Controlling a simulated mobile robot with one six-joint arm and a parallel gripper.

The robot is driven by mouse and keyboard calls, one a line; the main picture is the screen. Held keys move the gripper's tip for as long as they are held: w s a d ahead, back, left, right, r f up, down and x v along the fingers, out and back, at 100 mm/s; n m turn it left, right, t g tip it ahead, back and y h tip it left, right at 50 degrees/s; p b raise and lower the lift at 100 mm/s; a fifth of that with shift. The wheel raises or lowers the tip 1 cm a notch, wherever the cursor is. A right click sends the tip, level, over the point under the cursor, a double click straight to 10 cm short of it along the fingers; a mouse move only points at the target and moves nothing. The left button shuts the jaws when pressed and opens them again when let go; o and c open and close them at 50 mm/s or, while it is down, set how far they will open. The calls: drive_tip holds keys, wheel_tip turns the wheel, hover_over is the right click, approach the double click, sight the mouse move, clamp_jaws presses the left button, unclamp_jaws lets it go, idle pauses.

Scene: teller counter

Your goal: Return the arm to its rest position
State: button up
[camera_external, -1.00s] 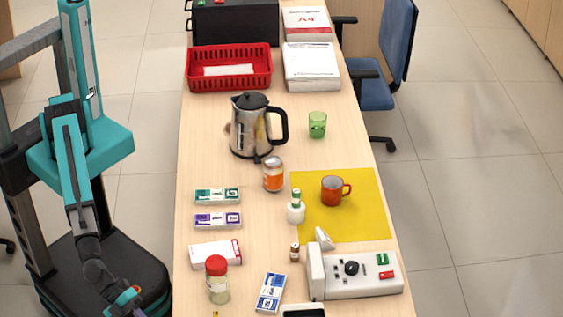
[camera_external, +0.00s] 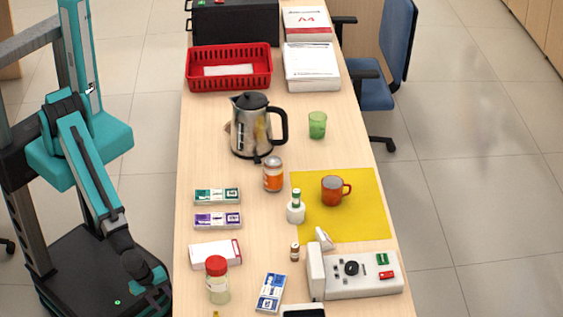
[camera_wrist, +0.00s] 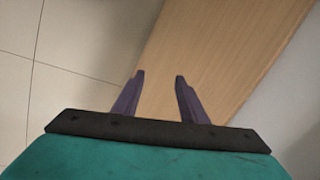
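In the wrist view my gripper (camera_wrist: 158,76) is open, with its two dark fingers apart and nothing between them. Behind the fingers lie the floor and a plain strip of wood. In the external view my teal arm hangs beside the left edge of the counter (camera_external: 262,225), with its wrist low over my dark base. The fingers cannot be made out in that view.
Near the counter's left edge are a red-lidded jar (camera_external: 217,282), a white box (camera_external: 215,254) and two small cartons (camera_external: 217,196). A kettle (camera_external: 253,130) and a red basket (camera_external: 229,68) stand farther back. A red mug (camera_external: 333,190) is on the yellow mat (camera_external: 360,222).

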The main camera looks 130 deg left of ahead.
drive_tip(key=s+a+f+n+g+h, duration=0.1)
drive_tip(key=s+a+f+n+g, duration=0.1)
drive_tip(key=s, duration=0.9)
drive_tip(key=s+a+f+n+g+h, duration=0.1)
drive_tip(key=s+g, duration=0.4)
drive_tip(key=s, duration=0.6)
drive_tip(key=shift+s+a+f+n+h+p, duration=0.2)
drive_tip(key=shift+a+f+n+h+p, duration=0.3)
drive_tip(key=shift+f+n, duration=0.6)
